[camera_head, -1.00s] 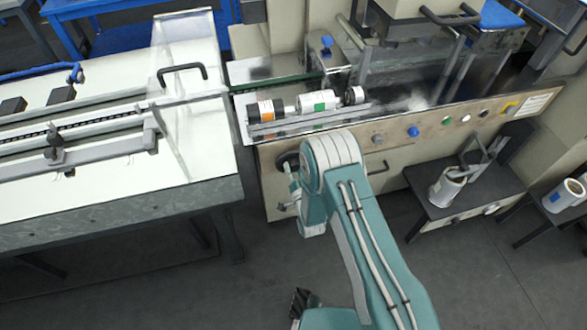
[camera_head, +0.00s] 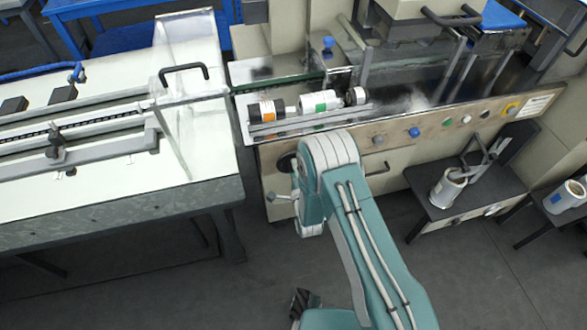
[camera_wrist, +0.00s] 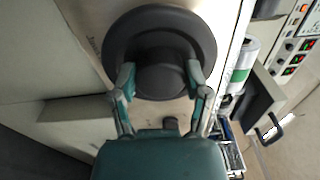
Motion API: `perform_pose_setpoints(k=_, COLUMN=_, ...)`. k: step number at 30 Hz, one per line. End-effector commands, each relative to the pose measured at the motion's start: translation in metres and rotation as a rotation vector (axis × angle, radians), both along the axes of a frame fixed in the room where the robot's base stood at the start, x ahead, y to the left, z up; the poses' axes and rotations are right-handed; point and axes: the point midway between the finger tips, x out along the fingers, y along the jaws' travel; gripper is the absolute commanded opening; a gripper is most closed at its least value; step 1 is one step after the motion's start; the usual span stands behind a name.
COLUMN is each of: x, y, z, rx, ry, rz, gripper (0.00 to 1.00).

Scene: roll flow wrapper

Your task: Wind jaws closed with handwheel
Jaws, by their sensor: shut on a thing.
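The handwheel (camera_wrist: 122,40) is a dark round wheel with a raised hub, seen close in the wrist view on a pale machine panel. My gripper (camera_wrist: 161,76) has one finger on each side of the hub and is shut on it. In the head view a dark part of the handwheel (camera_head: 286,163) shows at the left of the machine front, and my arm hides the rest of it and most of the gripper. I cannot make out the jaws that the wheel drives.
Rolls with orange and green labels (camera_head: 320,103) lie on the machine bed above the wheel. A front panel (camera_head: 440,128) with coloured buttons runs to the right. A white table (camera_head: 110,190) stands close at left. A low dark stand (camera_head: 487,185) stands at right.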

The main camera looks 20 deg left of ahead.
Motion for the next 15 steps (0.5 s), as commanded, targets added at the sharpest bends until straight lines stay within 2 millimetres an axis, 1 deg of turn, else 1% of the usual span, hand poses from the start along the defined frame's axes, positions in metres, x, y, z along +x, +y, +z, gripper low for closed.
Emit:
perform_pose_setpoints(k=1, x=0.0010, y=-0.0021, z=-0.0027, rx=0.034, ry=0.032, rz=-0.006, gripper=0.14)
perform_pose_setpoints(k=15, x=0.0009, y=-0.0028, z=-0.0019, rx=0.395, ry=0.253, rz=-0.008, gripper=0.14)
